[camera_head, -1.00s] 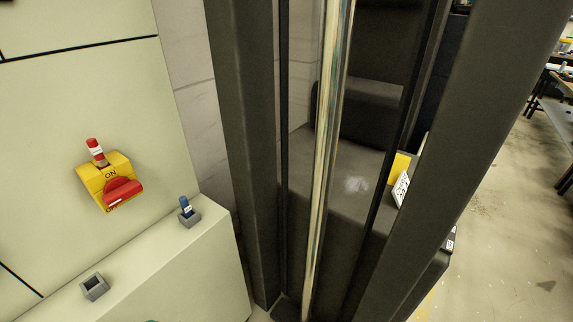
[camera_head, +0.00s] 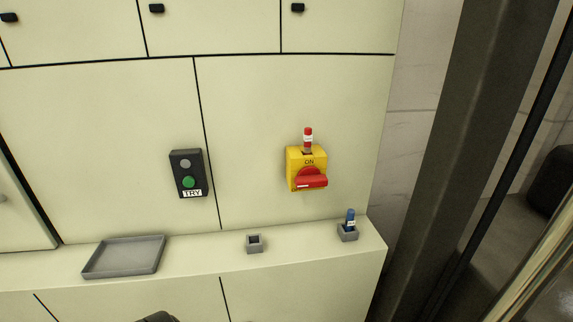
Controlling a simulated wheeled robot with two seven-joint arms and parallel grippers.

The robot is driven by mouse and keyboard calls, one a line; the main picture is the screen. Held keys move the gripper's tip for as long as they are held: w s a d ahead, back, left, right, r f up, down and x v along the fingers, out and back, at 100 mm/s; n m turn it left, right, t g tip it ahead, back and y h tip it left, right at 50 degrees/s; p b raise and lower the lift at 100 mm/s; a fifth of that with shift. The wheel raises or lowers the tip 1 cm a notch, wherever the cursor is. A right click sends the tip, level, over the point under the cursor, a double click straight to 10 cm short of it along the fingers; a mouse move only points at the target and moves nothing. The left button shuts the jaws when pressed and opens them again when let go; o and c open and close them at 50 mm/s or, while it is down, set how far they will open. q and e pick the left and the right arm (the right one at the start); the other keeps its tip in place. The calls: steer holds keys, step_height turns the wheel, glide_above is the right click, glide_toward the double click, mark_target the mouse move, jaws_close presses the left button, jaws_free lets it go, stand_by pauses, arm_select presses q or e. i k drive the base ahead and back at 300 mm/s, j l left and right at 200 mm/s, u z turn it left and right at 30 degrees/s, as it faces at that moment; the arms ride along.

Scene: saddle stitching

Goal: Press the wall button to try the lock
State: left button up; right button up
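A black button box (camera_head: 187,174) is fixed to the pale cabinet wall left of centre. It has a grey round part at the top, a green button (camera_head: 189,182) below it and a white label reading TRY. To its right is a yellow switch box (camera_head: 294,165) marked ON, with a red handle (camera_head: 312,182) lying across it and a red-capped piece (camera_head: 308,138) standing in its top. A small dark shape at the bottom edge is too cut off to identify. Neither gripper can be made out.
A ledge below the boxes bears a grey tray (camera_head: 98,272), an empty grey square holder (camera_head: 254,249) and a grey holder (camera_head: 347,236) with a blue piece (camera_head: 350,218) standing in it. A dark upright frame (camera_head: 430,150) stands at the right.

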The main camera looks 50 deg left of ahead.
mark_target(189, 181)
steer(key=u, duration=2.15)
